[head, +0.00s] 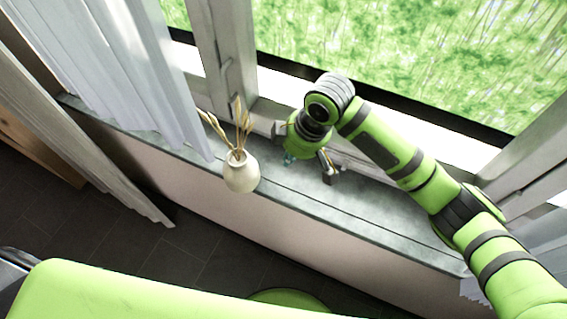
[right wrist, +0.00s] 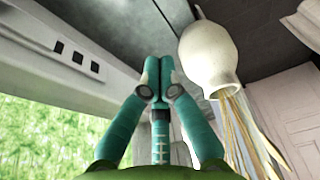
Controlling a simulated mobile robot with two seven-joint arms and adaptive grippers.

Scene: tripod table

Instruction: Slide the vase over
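A cream vase (head: 241,173) with dried stems stands upright on the grey window sill (head: 330,213), near its front edge. It also shows in the right wrist view (right wrist: 208,55), at the right beside the fingers, with its stems hanging toward the bottom of the picture. My right gripper (head: 289,158) is low over the sill, to the right of the vase with a gap between them. In the right wrist view its teal fingers (right wrist: 155,80) are together with nothing seen between them. The vase is outside the fingers. My left gripper is not in view.
The window frame (head: 223,60) runs behind the sill. A pale curtain (head: 130,70) hangs at the left, close to the vase. The sill right of my gripper is clear. The sill's front edge drops to a dark tiled floor (head: 150,250).

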